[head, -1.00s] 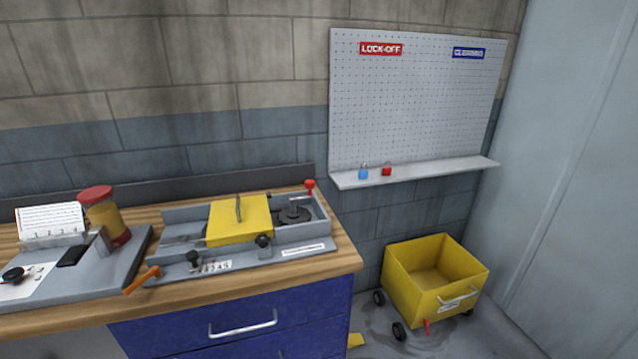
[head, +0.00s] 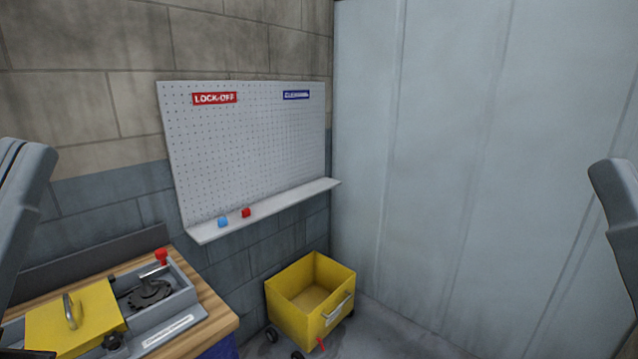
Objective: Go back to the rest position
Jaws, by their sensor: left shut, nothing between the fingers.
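My left arm comes in at the left edge of the head view. Only a dark sliver of my left gripper (head: 12,350) shows in the bottom left corner, by the yellow guard; it is shut and empty. A grey part of my right arm stands at the right edge, raised over the floor side. My right gripper is out of the picture.
The bench with the yellow guard (head: 75,318) and dark wheel (head: 150,293) is at lower left. A pegboard (head: 250,150) has a shelf (head: 285,205) with a blue padlock (head: 223,221) and a red padlock (head: 246,212). A yellow cart (head: 290,315) stands below. The right side is open.

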